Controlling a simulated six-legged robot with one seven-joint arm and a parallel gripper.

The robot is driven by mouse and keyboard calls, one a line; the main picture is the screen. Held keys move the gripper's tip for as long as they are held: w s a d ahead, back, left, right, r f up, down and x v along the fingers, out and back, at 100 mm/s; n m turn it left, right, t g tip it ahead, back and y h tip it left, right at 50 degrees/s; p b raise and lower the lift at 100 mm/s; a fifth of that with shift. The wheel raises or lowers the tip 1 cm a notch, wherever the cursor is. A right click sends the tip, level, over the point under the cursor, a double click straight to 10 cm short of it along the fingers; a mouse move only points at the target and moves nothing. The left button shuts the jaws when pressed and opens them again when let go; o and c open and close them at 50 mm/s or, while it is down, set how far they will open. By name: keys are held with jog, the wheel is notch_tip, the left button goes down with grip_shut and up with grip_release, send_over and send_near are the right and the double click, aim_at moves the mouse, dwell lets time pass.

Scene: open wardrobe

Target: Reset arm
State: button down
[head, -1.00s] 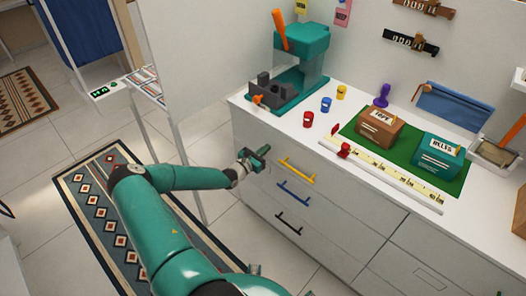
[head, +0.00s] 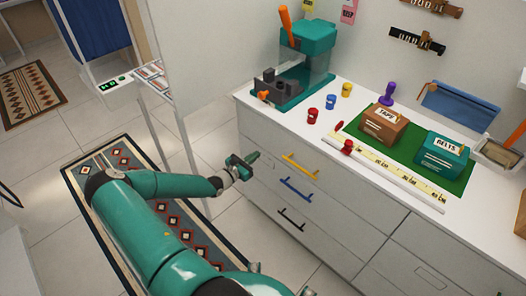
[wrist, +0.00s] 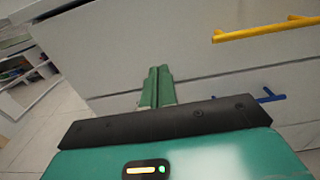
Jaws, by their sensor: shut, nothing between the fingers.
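My gripper (head: 250,159) is in front of the white drawer cabinet (head: 330,210), to the left of the yellow drawer handle (head: 301,166). In the wrist view its two green fingers (wrist: 157,87) lie side by side, shut, with nothing between them. The cabinet front fills much of the wrist view behind them. There the yellow handle (wrist: 265,29) is at upper right and the blue handle (wrist: 262,97) is right of the fingers. My gripper appears apart from both handles. The drawers look closed.
On the counter stand a teal machine (head: 305,60), small coloured jars, a brown box (head: 385,124) and a teal box (head: 443,152) on a green mat. A black handle (head: 292,219) is lowest. A patterned rug (head: 125,160) and a thin white stand (head: 150,80) are at left.

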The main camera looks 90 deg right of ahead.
jog(key=v, duration=0.5)
jog(key=shift+w, duration=0.1)
jog(key=w+a+r+m+t+y, duration=0.45)
jog(key=w+a+r, duration=0.55)
jog(key=w+a, duration=0.3)
jog(key=w+a+r+m+t+y, duration=0.35)
jog(key=w+a+r+m, duration=0.25)
jog(key=w+a+r, duration=0.6)
jog(key=w+a+r+t+y, duration=0.15)
jog(key=a+r, duration=0.25)
jog(key=a, duration=0.4)
jog(key=w+a+r+t+y, duration=0.1)
jog(key=w+a+r+t, duration=0.2)
jog(key=a, duration=0.5)
jog(key=s+a+r+t+y, duration=0.1)
jog(key=a+r, duration=0.3)
jog(key=a, duration=0.4)
jog(key=s+a+r+t+y, duration=0.2)
jog(key=s+a+r+t, duration=0.2)
jog(key=a, duration=0.4)
jog(key=shift+s+a+r+n, duration=0.3)
jog(key=shift+r+n, duration=0.05)
jog(key=shift+r, duration=0.25)
